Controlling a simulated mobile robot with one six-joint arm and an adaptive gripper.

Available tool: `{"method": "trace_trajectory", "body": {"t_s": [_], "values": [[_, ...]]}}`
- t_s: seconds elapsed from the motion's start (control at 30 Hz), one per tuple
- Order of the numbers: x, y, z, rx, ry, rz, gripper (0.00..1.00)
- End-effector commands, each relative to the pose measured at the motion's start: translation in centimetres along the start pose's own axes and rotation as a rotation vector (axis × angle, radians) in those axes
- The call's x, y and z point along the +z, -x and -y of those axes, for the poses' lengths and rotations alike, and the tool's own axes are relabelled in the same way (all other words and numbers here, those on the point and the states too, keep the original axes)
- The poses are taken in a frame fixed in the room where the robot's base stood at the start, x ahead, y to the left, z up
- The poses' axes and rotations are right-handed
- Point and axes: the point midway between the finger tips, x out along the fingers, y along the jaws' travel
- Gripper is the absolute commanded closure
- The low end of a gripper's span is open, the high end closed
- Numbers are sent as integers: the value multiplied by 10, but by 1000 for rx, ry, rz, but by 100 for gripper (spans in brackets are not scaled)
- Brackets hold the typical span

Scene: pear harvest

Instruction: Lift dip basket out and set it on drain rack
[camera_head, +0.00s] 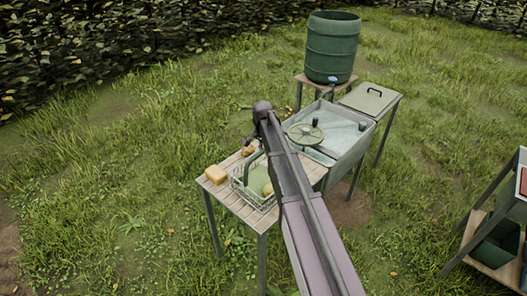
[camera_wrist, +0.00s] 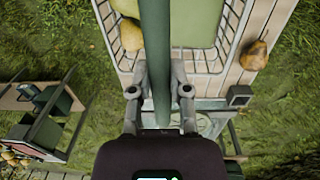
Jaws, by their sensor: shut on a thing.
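The dip basket (camera_head: 240,184) is a pale wire basket with a green handle (camera_wrist: 155,50). It is at the slatted wooden drain rack (camera_head: 224,192), left of the wash sink. I cannot tell whether it rests on the slats or hangs just above them. In the wrist view the basket (camera_wrist: 232,25) holds a yellow pear (camera_wrist: 131,36) and a large green thing (camera_wrist: 195,22). My gripper (camera_wrist: 162,92) is shut on the green handle, one finger on each side. My arm hides part of the basket in the head view.
A brown-spotted pear (camera_wrist: 254,54) lies on the slats beside the basket. A green barrel (camera_head: 332,50) stands behind. Shelving with crates (camera_head: 497,243) is at right.

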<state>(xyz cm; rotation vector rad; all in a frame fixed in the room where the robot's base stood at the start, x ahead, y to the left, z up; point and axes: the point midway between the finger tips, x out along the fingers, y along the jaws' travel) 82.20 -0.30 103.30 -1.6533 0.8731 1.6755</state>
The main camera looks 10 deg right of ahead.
Motion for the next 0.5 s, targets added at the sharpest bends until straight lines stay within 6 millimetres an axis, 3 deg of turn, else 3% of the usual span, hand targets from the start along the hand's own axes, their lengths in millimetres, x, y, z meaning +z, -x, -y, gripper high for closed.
{"method": "trace_trajectory", "body": {"t_s": [0.5], "values": [[0,-4,-7,1,-1,1,100]]}}
